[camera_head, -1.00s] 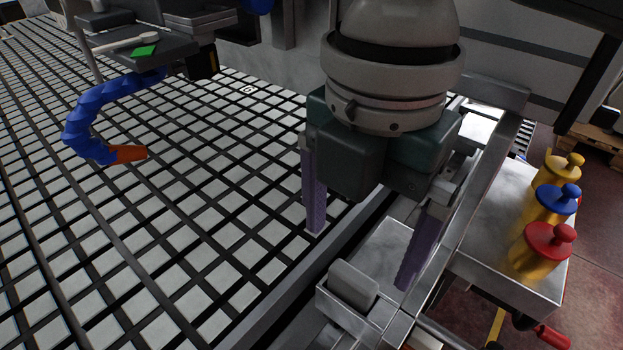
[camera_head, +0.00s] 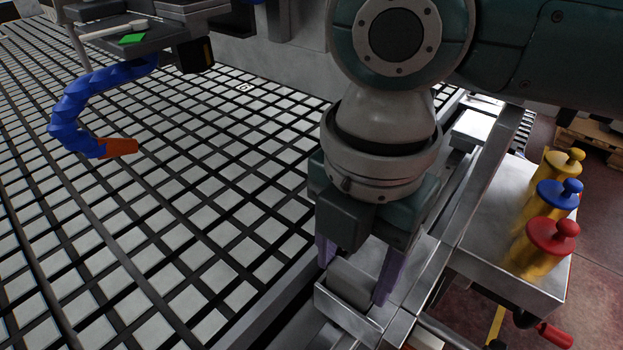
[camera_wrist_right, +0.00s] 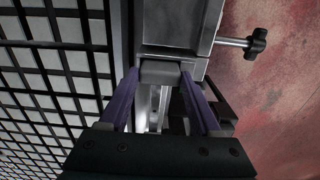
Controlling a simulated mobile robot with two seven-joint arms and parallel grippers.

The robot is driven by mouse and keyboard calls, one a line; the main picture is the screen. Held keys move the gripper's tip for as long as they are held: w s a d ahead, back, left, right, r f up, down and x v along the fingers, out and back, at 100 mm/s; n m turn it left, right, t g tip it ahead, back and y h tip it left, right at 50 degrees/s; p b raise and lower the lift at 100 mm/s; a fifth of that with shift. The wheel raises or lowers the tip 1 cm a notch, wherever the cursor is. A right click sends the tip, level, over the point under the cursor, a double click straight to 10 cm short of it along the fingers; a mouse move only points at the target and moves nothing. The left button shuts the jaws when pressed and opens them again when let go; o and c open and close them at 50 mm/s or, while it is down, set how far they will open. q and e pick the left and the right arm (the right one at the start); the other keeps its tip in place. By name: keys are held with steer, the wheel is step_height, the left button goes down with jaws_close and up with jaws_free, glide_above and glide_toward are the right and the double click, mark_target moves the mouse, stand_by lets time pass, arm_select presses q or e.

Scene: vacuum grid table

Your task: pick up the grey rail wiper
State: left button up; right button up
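The grey rail wiper (camera_head: 350,286) is a small rounded grey block in a metal holder at the end of the rail, in the lower middle of the head view. It also shows in the right wrist view (camera_wrist_right: 160,72), between the purple fingertips. My right gripper (camera_head: 353,281) is open and points down, with one finger on each side of the wiper. In the right wrist view my right gripper (camera_wrist_right: 159,76) seems to leave small gaps beside the wiper; I cannot tell whether either finger touches it. My left gripper is not in view.
The white-tiled grid table (camera_head: 200,240) fills the left. A blue segmented hose with an orange nozzle (camera_head: 118,147) hangs over it. At right, a metal shelf (camera_head: 490,250) holds yellow, blue and red-topped brass pots (camera_head: 550,240). Metal rails run beside the wiper.

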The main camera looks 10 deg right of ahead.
jaws_close()
steer(key=shift+r, duration=0.1)
stand_by(0.5)
